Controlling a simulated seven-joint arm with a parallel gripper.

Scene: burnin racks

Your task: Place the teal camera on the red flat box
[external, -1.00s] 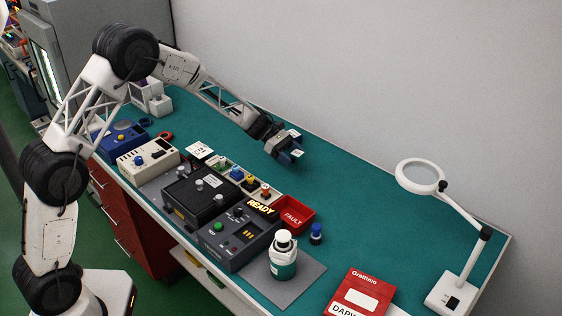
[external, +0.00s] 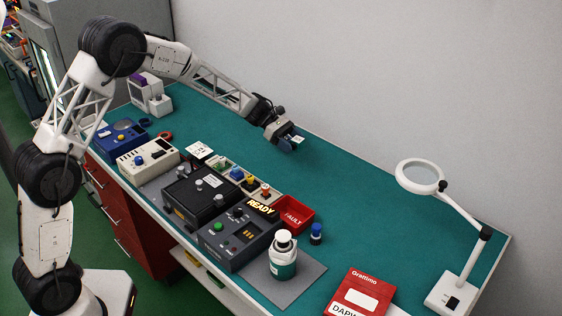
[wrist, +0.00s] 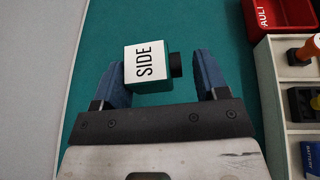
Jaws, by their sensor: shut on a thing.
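My gripper (external: 290,144) is shut on the teal camera and holds it over the far part of the bench. In the wrist view, the teal camera (wrist: 148,63) sits between the two blue fingers of my gripper (wrist: 158,64). Its white face reads SIDE, a thin teal edge shows below, and a black lens points at the right finger. In the external view the camera is small and partly hidden by the fingers. The red flat box (external: 376,288) lies at the near right of the bench, well away from my gripper, with white labels on top.
A magnifier lamp (external: 462,285) stands at the right. The bench's rear middle is clear.

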